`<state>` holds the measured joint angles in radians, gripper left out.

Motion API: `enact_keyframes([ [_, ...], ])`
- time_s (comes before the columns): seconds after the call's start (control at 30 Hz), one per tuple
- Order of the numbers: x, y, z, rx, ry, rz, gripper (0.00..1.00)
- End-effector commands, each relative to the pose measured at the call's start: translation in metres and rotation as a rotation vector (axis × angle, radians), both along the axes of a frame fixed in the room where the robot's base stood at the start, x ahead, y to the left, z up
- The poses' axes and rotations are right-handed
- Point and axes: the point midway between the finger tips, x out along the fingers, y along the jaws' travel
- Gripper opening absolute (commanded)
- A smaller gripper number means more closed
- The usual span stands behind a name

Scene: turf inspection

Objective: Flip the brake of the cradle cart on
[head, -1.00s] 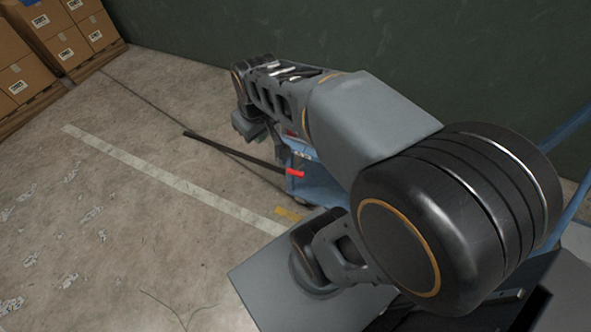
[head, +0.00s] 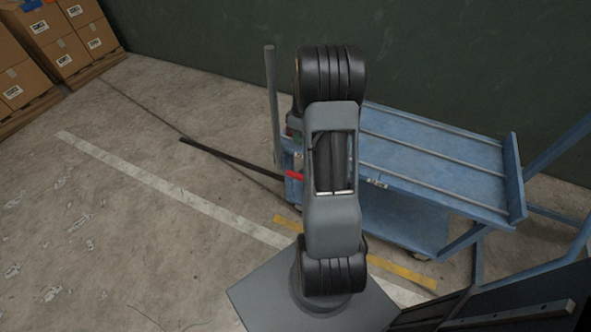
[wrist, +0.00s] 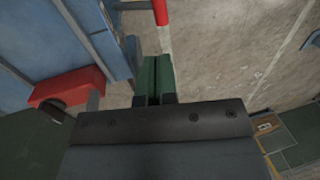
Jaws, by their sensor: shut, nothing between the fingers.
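The blue cradle cart (head: 440,165) stands right of centre in the head view, with long rails on its sloping deck. A red-ended lever (head: 295,175) shows at its left end, partly beside my arm. In the wrist view, my gripper (wrist: 156,75) has its green fingers together, with nothing between them. A red grip (wrist: 160,12) on a grey bar lies just beyond the fingertips at the top, apart from them in the picture. A red block (wrist: 70,87) is at left, by the cart's blue side. I cannot tell which is the brake. My arm mostly hides the gripper in the head view.
A grey post (head: 272,100) rises at the cart's left end. A dark bar (head: 230,158) reaches left from there, low over the floor. Boxes (head: 60,40) stand at upper left. A green wall (head: 220,40) is behind. Open floor lies at left.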

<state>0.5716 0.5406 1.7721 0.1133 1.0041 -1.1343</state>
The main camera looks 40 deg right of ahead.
Motion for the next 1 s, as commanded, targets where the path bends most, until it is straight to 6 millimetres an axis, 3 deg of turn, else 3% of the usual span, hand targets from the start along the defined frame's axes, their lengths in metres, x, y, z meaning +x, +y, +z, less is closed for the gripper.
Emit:
enact_keyframes([
  [0.2, 0.000, 0.001, -0.001, 0.000, 0.001, 0.000, 0.00],
  [0.37, -0.002, 0.003, -0.016, 0.001, 0.003, 0.000, 0.00],
  [0.8, -0.009, 0.018, -0.095, 0.003, 0.004, -0.001, 0.00],
  [1.0, -0.012, 0.022, -0.120, 0.001, 0.003, -0.001, 0.00],
])
